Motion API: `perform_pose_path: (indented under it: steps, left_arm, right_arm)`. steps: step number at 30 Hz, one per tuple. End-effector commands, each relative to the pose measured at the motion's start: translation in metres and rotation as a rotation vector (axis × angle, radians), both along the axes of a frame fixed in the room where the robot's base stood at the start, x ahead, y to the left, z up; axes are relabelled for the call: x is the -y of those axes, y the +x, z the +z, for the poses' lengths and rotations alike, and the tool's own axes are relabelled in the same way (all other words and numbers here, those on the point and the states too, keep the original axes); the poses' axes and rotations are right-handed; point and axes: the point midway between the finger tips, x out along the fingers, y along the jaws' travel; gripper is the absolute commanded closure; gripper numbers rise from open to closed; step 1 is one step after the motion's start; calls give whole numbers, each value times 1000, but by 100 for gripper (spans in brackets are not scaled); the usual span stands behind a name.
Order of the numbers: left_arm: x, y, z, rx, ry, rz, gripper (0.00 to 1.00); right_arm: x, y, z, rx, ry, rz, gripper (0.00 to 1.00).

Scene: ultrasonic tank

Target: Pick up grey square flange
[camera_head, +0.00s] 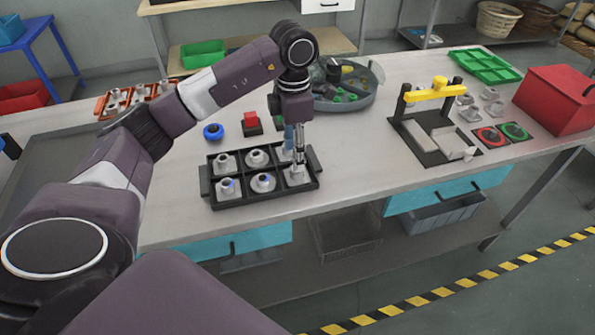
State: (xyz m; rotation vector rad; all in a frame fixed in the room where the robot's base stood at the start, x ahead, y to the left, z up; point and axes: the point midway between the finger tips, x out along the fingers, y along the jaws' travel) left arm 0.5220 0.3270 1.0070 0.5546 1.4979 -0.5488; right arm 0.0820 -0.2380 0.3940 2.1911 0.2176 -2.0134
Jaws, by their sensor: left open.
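A black tray (242,201) with compartments stands near the front edge of the table and holds several grey flanges. A grey square flange (294,179) lies in its right-hand part, partly hidden by my left gripper (299,165). That gripper points down, open, with its fingertips at or just above this flange; I cannot tell whether they touch it. Other grey flanges with square-looking bases are at the tray's left, one at the back (225,164) and one at the front (226,188). Rounder grey flanges sit in the middle, back (257,159) and front (263,183).
A round grey tub (345,100) stands farther back. To the right are a yellow-topped black fixture (428,94) and a red box (560,97). The table between tray and fixture is clear.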

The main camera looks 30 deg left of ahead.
Motion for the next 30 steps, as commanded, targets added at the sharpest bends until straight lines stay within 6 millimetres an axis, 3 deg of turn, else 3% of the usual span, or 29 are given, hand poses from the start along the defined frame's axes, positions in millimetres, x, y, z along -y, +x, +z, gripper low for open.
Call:
perform_pose_path:
  steps: [5,10,17,30]
  left_arm:
    - [4,2,-24,-6,-3,-1,53]
    - [3,3,-44,-1,-3,-1,53]
    - [3,3,-47,1,-2,-2,53]
    - [4,3,-46,0,-3,-2,100]
  right_arm:
    - [1,-13,17,-19,-1,0,60]
    - [-1,2,20,2,0,0,60]
    - [-5,19,21,28,7,0,60]
    - [-5,4,20,5,5,-1,60]
